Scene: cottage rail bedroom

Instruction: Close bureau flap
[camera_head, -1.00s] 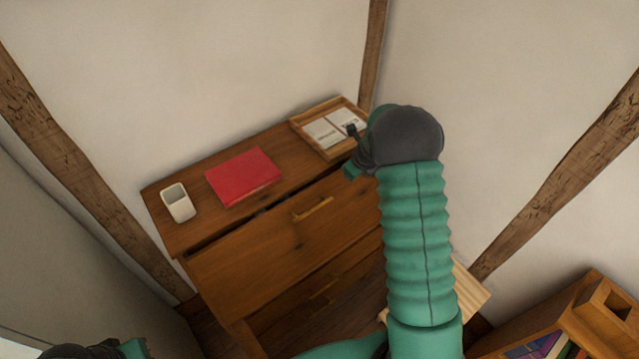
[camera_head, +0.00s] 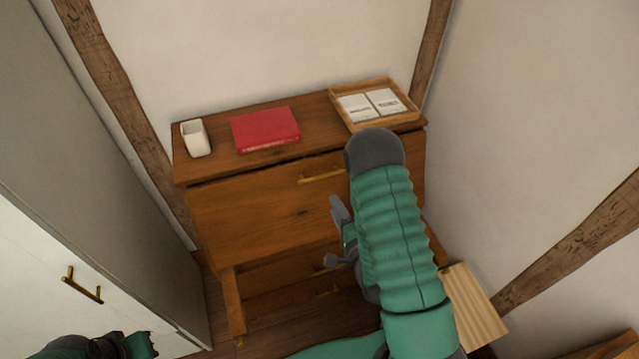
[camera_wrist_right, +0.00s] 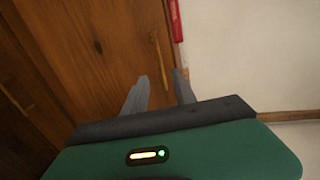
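The wooden bureau (camera_head: 290,110) stands against the back wall. Its front flap (camera_head: 250,215) with a brass handle (camera_head: 320,178) stands about upright, with a thin dark gap along its top edge at the left. The flap's handle also shows in the right wrist view (camera_wrist_right: 156,60). My right gripper (camera_head: 338,235) is open and empty in front of the flap, below its handle; I cannot tell whether it touches the wood. Its two fingers (camera_wrist_right: 158,92) are apart in the wrist view. My left gripper (camera_head: 135,346) is only partly in view at the bottom left.
A white cabinet (camera_head: 85,255) is at the left. A slatted wooden piece (camera_head: 474,305) is at lower right.

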